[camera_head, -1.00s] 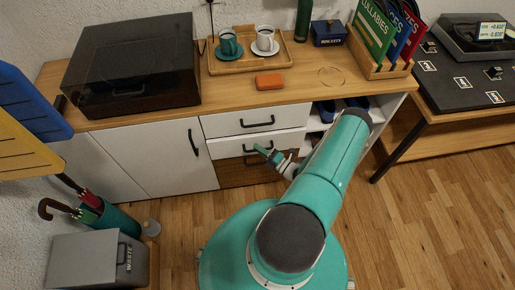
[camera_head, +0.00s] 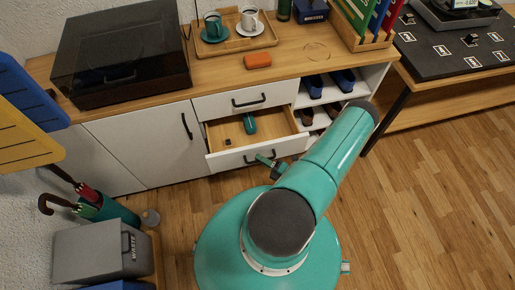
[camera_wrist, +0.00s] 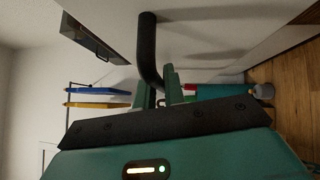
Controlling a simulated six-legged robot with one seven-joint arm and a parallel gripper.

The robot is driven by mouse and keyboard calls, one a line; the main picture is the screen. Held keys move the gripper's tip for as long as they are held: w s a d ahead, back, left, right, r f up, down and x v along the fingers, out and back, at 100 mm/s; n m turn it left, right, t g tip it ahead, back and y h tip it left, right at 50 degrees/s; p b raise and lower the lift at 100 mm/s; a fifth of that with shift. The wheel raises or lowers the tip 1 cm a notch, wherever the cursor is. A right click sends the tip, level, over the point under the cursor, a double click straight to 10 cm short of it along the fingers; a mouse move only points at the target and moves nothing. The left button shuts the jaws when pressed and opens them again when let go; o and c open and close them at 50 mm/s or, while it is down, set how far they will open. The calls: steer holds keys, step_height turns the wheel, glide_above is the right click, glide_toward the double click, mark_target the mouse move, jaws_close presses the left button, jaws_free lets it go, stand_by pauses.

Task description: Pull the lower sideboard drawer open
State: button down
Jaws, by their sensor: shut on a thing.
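The lower sideboard drawer (camera_head: 224,161) stands pulled out in the head view, its wooden inside showing. A green object (camera_head: 249,123) and a small dark item (camera_head: 228,142) lie in it. Its black bar handle (camera_head: 262,155) is on the white front; in the wrist view the handle (camera_wrist: 149,50) runs down between my fingers. My gripper (camera_head: 268,160) is at the right part of this handle and is shut on it. The fingers also show in the wrist view (camera_wrist: 158,98). The upper drawer (camera_head: 221,104) is closed.
Shelves with shoes (camera_head: 313,88) are right of the drawers. A grey waste bin (camera_head: 88,252) and an umbrella holder (camera_head: 112,212) stand at the left. My round base is close in front of the drawer. Wooden floor is free at the right.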

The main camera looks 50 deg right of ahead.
steer(key=s+a, duration=0.4)
steer(key=s, duration=0.2)
steer(key=shift+s+a, duration=0.25)
steer(key=shift+s, duration=0.15)
steer(key=c, duration=1.5)
jaws_free()
steer(key=v, duration=1.3)
steer(key=shift+s, duration=0.4)
steer(key=shift+d, duration=0.1)
